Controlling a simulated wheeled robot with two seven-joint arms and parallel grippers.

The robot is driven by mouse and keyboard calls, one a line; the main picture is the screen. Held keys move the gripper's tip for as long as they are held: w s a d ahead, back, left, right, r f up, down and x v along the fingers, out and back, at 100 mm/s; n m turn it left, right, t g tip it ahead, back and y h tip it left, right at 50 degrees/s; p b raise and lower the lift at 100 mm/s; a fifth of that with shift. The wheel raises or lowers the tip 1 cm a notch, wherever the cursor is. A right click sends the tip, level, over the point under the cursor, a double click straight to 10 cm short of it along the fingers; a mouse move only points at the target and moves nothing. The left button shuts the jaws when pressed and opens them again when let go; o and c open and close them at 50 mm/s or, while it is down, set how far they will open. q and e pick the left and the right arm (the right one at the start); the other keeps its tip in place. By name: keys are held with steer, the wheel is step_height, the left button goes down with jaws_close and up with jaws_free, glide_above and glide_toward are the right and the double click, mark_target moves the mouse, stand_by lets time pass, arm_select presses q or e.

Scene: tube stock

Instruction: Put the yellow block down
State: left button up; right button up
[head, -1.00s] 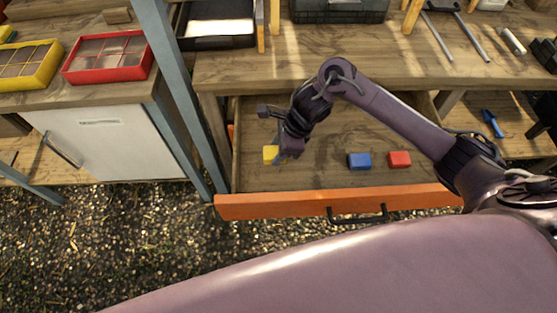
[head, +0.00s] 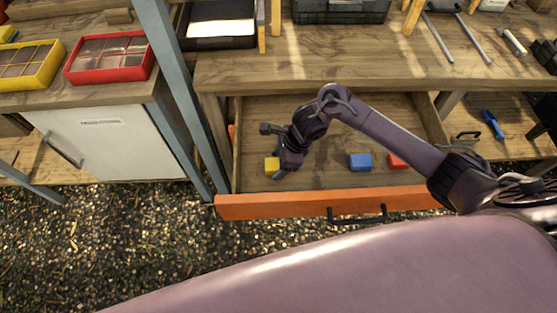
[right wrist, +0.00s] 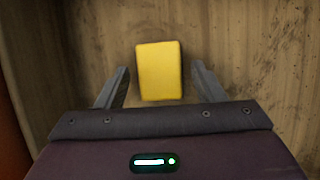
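The yellow block (head: 271,164) is at the left end of the open drawer and looks to be on its floor. My right gripper (head: 279,172) is low in the drawer beside it, partly covering it in the head view. In the right wrist view the yellow block (right wrist: 160,70) lies between the two fingertips (right wrist: 160,76), with a clear gap on each side. The right gripper is open and not touching the block. My left gripper is not in view.
The drawer's orange front (head: 290,206) stands pulled out. A blue block (head: 360,162) and a red block (head: 396,161), partly behind my right arm, lie further right in the drawer. Bare drawer floor lies between the yellow and blue blocks. The tabletop (head: 350,68) overhangs the drawer's back.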

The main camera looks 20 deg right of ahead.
steer(key=b+v, duration=0.1)
steer(key=v, duration=1.1)
steer(key=shift+r, duration=0.1)
